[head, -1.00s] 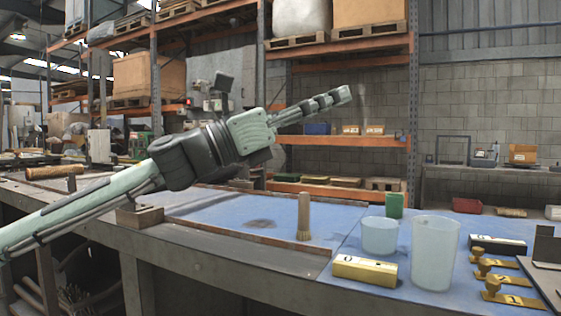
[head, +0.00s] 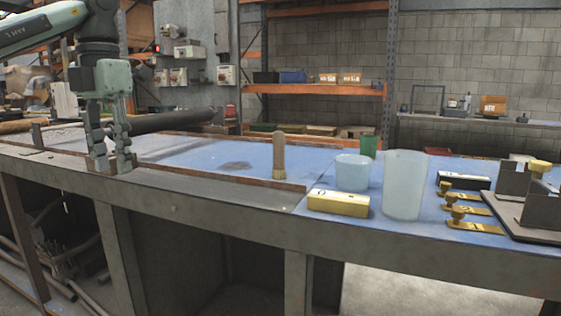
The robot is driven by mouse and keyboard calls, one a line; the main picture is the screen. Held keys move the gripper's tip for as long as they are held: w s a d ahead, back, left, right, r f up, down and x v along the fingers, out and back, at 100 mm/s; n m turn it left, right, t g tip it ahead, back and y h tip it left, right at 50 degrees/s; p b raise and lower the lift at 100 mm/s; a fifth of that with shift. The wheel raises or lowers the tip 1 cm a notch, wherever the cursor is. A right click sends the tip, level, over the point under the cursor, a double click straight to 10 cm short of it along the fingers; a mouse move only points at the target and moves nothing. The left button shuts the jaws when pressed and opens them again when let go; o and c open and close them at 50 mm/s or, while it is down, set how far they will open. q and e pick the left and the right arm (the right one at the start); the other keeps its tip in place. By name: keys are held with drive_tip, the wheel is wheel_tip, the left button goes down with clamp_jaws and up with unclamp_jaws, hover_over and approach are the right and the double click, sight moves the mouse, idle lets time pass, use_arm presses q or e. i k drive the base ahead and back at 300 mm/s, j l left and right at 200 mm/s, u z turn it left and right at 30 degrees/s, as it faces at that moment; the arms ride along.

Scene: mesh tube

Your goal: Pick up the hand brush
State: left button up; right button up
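The hand brush (head: 279,152) stands upright on the blue bench top (head: 215,152) near the middle of the head view. It has a plain round wooden handle, with its bristle end down on the bench. My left gripper (head: 111,166) hangs pointing down at the bench's front edge, well to the left of the brush. Its two fingers are apart and I see nothing held between them. My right gripper is not in view.
Right of the brush are a yellow box (head: 338,203), a pale blue cup (head: 352,173), a taller translucent cup (head: 404,186), a green container (head: 368,146) and brass stamp-like pieces (head: 459,212). A dark roll (head: 172,119) lies behind my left gripper. The bench between gripper and brush is mostly clear.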

sight(279, 171)
drive_tip(key=i+j+z, duration=0.2)
drive_tip(key=j+z, duration=0.2)
drive_tip(key=i+j+z, duration=0.15)
drive_tip(key=j+z, duration=0.25)
drive_tip(key=i+j+z, duration=0.1)
drive_tip(key=j+z, duration=0.7)
